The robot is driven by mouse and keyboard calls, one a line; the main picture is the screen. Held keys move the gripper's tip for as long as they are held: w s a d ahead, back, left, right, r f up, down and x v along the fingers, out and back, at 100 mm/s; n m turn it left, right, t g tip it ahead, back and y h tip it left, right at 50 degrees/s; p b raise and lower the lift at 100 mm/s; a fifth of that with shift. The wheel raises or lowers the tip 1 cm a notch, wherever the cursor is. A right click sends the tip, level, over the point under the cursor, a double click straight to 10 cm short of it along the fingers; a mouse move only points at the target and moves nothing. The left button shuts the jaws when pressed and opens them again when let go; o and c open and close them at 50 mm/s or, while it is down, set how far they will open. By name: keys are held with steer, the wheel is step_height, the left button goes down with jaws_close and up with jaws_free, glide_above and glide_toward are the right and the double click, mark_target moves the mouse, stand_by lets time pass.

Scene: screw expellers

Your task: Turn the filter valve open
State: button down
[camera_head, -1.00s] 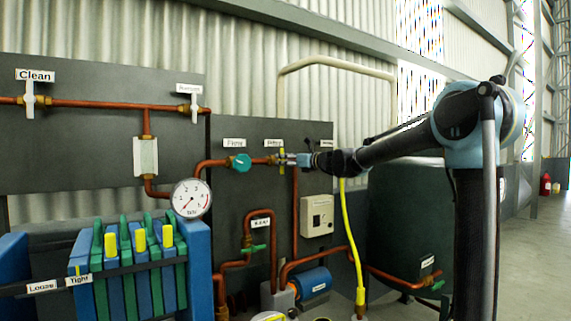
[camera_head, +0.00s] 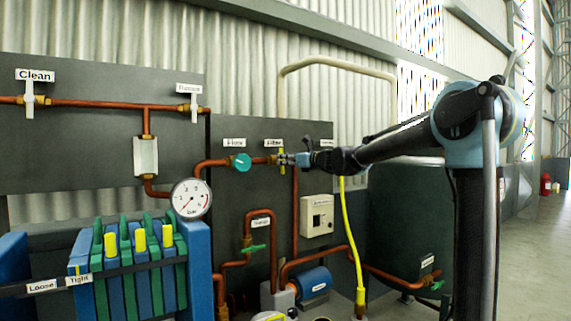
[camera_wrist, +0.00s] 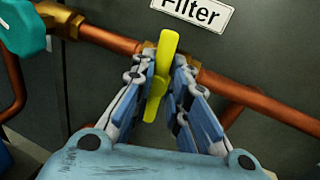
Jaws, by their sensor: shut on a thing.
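The filter valve has a yellow handle (camera_wrist: 159,70), set on a brass body on a copper pipe below the "Filter" label (camera_wrist: 193,12). In the wrist view the handle stands across the pipe, slightly tilted, its top leaning right. My gripper (camera_wrist: 162,75) has one finger on each side of the handle and is shut on it. Part of the lower handle is hidden by the fingers. In the head view my gripper (camera_head: 288,159) reaches the valve from the right, and the yellow handle (camera_head: 281,160) shows as a small upright strip.
The teal flow knob (camera_head: 238,164) sits just left of the valve on the same pipe. A pressure gauge (camera_head: 191,199) is lower left. A control box (camera_head: 317,215) and yellow hose (camera_head: 351,245) are below my arm. Open floor lies at right.

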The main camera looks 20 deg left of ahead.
steer(key=n+h, duration=0.1)
steer(key=n, duration=0.2)
steer(key=n+h, duration=0.1)
steer(key=n, duration=0.3)
steer(key=s+n+t+h, duration=0.1)
steer(key=n, duration=0.3)
steer(key=shift+a+f+h, duration=0.2)
steer(key=shift+a+h, duration=0.1)
steer(key=shift+a, duration=0.1)
steer(key=shift+s+f+n+t+h, duration=0.15)
steer(key=shift+n+t+h, duration=0.3)
steer(key=shift+n, duration=1.05)
steer(key=c, duration=1.6)
jaws_free()
steer(key=shift+f, duration=0.1)
steer(key=shift+d, duration=0.1)
